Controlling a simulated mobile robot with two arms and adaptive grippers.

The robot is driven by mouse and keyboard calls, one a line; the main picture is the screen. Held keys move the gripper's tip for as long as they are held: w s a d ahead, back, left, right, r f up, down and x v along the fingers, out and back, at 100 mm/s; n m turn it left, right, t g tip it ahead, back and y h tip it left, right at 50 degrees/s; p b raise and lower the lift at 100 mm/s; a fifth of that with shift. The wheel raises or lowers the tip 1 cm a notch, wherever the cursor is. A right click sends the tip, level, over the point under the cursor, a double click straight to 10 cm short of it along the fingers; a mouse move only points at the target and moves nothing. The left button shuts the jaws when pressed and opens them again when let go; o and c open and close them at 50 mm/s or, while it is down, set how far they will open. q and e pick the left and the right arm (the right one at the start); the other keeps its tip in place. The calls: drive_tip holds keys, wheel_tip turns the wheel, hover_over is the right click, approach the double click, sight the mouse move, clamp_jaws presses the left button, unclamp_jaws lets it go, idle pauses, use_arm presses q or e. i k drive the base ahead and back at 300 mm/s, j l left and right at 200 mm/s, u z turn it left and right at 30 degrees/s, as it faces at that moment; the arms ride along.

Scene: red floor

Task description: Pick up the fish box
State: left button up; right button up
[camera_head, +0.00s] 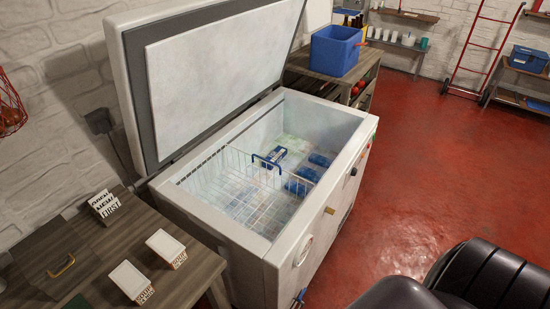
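No box in view can be clearly read as the fish box. An open white chest freezer (262,246) stands in the middle with its lid raised. Inside it are a white wire basket (235,185) with a blue handle, and several blue packs (297,187) on the right side of the compartment. A blue-and-white pack (276,155) lies near the basket handle. Two small white-topped boxes, one farther (165,244) and one nearer (130,280), lie on the wooden table at left; their side lettering is too small to read. Neither of my grippers is in view.
The wooden table (95,262) at left also holds a lettered stack (104,206) and a dark lidded box (55,262). A red hand truck (480,50) stands at the back.

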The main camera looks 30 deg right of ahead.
sight(277, 156)
drive_tip(key=i+l, duration=0.15)
drive_tip(key=l, duration=0.5)
drive_tip(key=i+l+z, duration=0.1)
drive_tip(key=l, duration=0.55)
drive_tip(key=i+l, duration=0.15)
drive_tip(key=l, duration=0.5)
drive_tip(key=i+l, duration=0.15)
drive_tip(key=l, duration=0.5)
drive_tip(key=i+l+z, duration=0.1)
drive_tip(key=l, duration=0.55)
drive_tip(key=i+l, duration=0.2)
drive_tip(key=l, duration=0.45)
drive_tip(key=i+l, duration=0.2)
drive_tip(key=l, duration=0.45)
drive_tip(key=i+l+z, duration=0.1)
drive_tip(key=l, duration=0.55)
drive_tip(key=i, duration=0.05)
